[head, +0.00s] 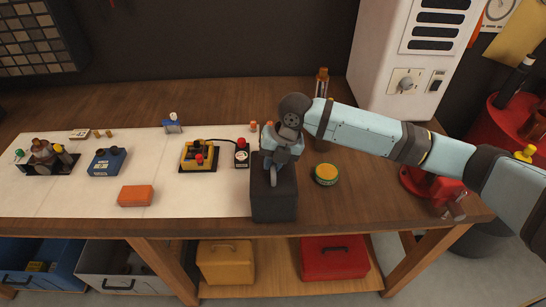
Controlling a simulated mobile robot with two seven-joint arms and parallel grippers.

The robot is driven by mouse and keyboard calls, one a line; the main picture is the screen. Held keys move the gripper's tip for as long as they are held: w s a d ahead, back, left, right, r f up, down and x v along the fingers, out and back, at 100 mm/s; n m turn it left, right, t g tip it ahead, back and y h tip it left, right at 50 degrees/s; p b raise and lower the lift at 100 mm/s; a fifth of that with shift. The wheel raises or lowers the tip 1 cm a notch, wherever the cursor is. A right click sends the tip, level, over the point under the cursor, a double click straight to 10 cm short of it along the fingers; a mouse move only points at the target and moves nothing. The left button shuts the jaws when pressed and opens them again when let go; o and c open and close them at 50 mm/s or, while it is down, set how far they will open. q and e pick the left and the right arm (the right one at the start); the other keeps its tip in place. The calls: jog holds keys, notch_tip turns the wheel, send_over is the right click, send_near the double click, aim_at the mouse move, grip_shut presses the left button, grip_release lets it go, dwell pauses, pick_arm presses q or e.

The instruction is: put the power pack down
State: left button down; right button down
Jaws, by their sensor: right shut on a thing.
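A dark grey, block-shaped power pack (274,199) is at the middle of the workbench near its front edge. My right gripper (277,172) comes down on it from above, with the arm reaching in from the right. The gripper is shut on the top of the pack, and the fingertips are partly hidden. The pack looks upright. I cannot tell whether its underside touches the bench or hangs just above it. My left gripper is not in view.
Left of the pack, a white mat (225,205) holds a yellow control box (198,156), an orange block (136,195) and a blue device (107,162). A green-yellow tin (325,174) stands close to its right. A red vise (435,187) sits at the right end. Bare wood lies between them.

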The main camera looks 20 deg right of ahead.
jog(key=shift+r, duration=0.1)
jog(key=c, duration=1.5)
grip_release()
jog(key=shift+f, duration=0.2)
jog(key=o, duration=0.4)
jog(key=b+v, duration=0.1)
jog(key=v, duration=1.1)
jog(key=shift+r+b, duration=0.15)
jog(key=shift+b, duration=0.15)
